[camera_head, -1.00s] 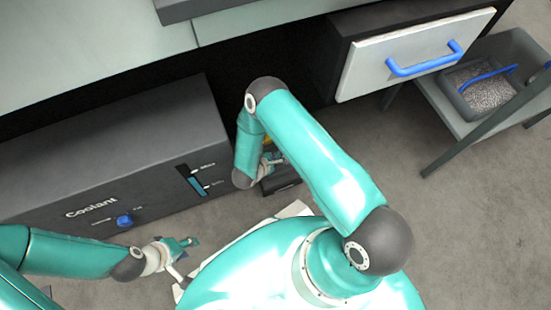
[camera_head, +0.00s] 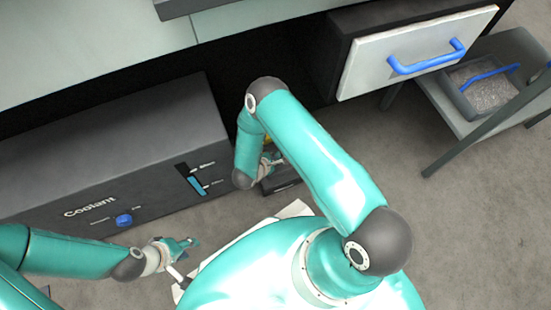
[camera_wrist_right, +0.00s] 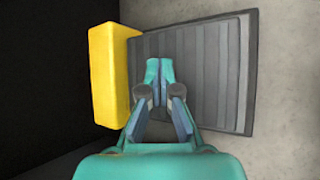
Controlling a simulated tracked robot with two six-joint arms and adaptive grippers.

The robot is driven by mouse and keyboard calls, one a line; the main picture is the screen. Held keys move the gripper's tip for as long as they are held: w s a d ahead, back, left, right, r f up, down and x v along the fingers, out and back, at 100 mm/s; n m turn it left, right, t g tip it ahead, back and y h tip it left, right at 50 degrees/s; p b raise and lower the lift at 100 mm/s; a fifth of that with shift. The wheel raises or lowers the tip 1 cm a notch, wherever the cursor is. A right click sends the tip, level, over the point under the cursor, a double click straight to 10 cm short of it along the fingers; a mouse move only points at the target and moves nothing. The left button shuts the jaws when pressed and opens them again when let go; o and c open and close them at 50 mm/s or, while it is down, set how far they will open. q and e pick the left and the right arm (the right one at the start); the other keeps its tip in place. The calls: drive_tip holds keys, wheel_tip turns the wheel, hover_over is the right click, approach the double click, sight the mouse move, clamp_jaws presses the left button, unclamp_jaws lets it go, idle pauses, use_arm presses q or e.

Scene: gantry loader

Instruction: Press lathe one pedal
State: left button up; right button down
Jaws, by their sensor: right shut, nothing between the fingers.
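The pedal (camera_wrist_right: 213,75) is a dark grey ribbed plate on the floor, with a yellow block (camera_wrist_right: 108,75) along its left side in the right wrist view. In the head view the dark pedal (camera_head: 281,182) shows partly, below the machine, behind my right arm. My right gripper (camera_wrist_right: 159,68) is shut and empty, its fingertips over the ribbed plate, right of the yellow block. I cannot tell whether they touch the plate. The right gripper also shows small in the head view (camera_head: 274,160). My left gripper (camera_head: 189,243) hangs empty in front of the coolant box, far from the pedal.
A dark coolant box (camera_head: 100,150) with a blue knob and level gauge stands left. A white drawer front (camera_head: 415,52) with a blue handle is at upper right. A grey bin (camera_head: 488,85) of chips sits on a low shelf. Grey floor (camera_head: 470,220) is clear at right.

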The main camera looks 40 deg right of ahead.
drive_tip(key=shift+f+b, duration=0.65)
drive_tip(key=shift+f, duration=0.05)
idle(0.9)
drive_tip(key=shift+r, duration=0.1)
drive_tip(key=shift+r+p, duration=0.9)
drive_tip(key=shift+r, duration=0.15)
wheel_tip(320, 180, up, 5)
drive_tip(key=p, duration=0.4)
idle(0.9)
